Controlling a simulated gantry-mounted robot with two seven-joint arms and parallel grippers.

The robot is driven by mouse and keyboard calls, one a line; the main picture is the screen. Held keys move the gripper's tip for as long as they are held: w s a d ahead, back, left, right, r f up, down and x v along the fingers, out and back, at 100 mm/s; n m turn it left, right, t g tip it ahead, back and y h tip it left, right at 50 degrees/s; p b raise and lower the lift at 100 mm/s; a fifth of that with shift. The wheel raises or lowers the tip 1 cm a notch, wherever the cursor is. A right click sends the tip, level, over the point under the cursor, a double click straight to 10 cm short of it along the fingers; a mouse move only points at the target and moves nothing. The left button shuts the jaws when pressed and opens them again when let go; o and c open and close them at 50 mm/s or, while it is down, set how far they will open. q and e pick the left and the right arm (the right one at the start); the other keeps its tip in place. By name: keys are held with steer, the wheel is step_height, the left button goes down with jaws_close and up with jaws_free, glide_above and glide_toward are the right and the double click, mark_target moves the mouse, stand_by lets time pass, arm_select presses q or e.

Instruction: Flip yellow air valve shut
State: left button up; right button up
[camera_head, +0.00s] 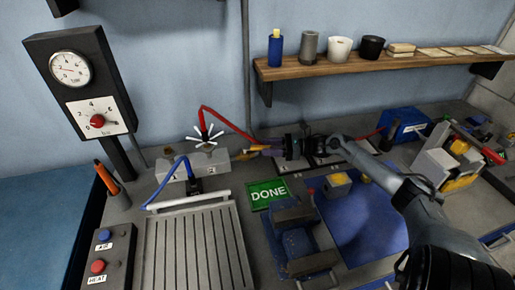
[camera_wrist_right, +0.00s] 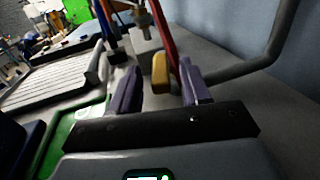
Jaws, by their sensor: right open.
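The yellow air valve lever (camera_head: 254,149) sticks out to the right from the grey manifold block (camera_head: 190,168) at the back of the bench. It also shows in the right wrist view (camera_wrist_right: 160,73), between my purple fingertips. My right gripper (camera_head: 273,150) is open, with its fingers pointing left at the lever. In the right wrist view my right gripper (camera_wrist_right: 158,82) has one finger on each side of the lever, with gaps visible. Whether either finger touches it I cannot tell. My left gripper is not in view.
A red hose (camera_head: 226,120) arches close above the lever. A blue hose (camera_head: 170,180) runs in front of the manifold. A green DONE panel (camera_head: 268,194) and a slotted plate (camera_head: 195,250) lie nearer. A wooden shelf (camera_head: 350,67) hangs above.

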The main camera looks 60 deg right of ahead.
mark_target(258, 146)
steer(key=shift+x, duration=2.25)
steer(key=shift+c, duration=0.3)
jaws_close()
